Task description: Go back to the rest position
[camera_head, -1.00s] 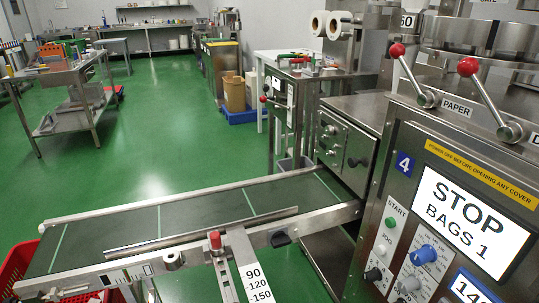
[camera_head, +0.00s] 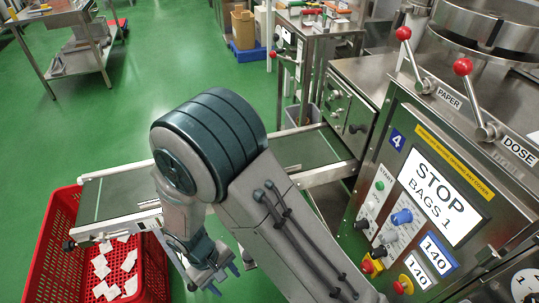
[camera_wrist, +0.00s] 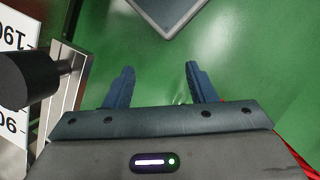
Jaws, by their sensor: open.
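My gripper (camera_head: 224,281) hangs in front of the conveyor in the head view, low and to the right of the red crate. In the wrist view my gripper (camera_wrist: 160,85) shows two blue fingers spread apart with only green floor between them. It is open and empty. My arm covers the middle of the head view and hides part of the conveyor belt (camera_head: 120,196).
A red crate (camera_head: 60,238) with several white bags stands at the conveyor's left end. The machine panel (camera_head: 438,195) reads STOP, BAGS 1 at the right. A black knob (camera_wrist: 25,80) and a number scale (camera_wrist: 12,125) are close to my gripper's left.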

